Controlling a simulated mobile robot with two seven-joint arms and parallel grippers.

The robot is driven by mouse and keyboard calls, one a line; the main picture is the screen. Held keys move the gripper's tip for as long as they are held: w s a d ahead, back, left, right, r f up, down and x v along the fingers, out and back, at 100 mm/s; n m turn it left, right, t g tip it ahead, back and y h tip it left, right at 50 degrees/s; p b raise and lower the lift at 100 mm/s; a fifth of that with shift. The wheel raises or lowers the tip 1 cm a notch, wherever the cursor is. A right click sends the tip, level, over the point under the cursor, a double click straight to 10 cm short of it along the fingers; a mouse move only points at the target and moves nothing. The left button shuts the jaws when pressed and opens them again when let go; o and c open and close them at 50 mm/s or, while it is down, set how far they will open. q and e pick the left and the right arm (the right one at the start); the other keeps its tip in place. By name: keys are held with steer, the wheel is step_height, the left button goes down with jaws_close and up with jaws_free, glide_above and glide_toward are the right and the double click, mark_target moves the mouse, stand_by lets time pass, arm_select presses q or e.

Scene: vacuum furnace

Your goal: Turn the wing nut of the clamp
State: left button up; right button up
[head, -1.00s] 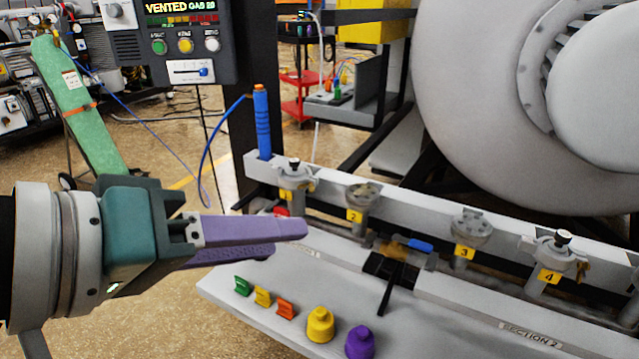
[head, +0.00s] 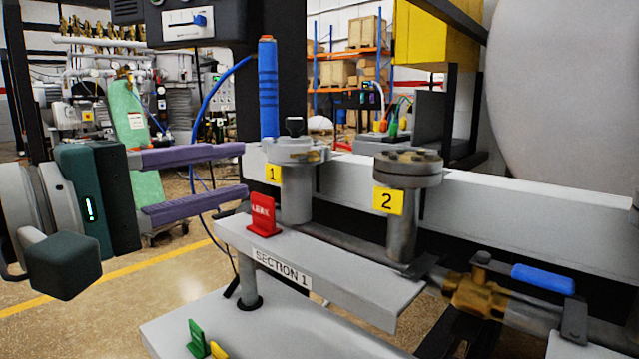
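The clamp (head: 290,151) is a grey metal ring around the top of the pipe stub labelled 1, with a black knob standing above it. A small brownish part shows at its right side; I cannot clearly make out the wing nut. My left gripper (head: 243,170) is open and empty, its two purple fingers one above the other and pointing right. Their tips are left of the clamp in the picture, apart from each other. I cannot tell how far in depth they are from the clamp. My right gripper is not in view.
A red tag (head: 262,217) stands on the SECTION 1 shelf (head: 350,290). A blue upright cylinder (head: 267,90) with a blue hose stands behind the clamp. Stub 2 (head: 402,215) with a bolted flange and a brass valve with blue handle (head: 542,279) are to the right.

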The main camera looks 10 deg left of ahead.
mark_target(300, 158)
arm_select(q)
steer(key=b+x, duration=0.2)
steer(key=x, duration=0.7)
steer(key=shift+d, duration=0.1)
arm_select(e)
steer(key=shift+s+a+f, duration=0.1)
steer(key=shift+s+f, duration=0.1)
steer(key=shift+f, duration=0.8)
arm_select(q)
jaws_close()
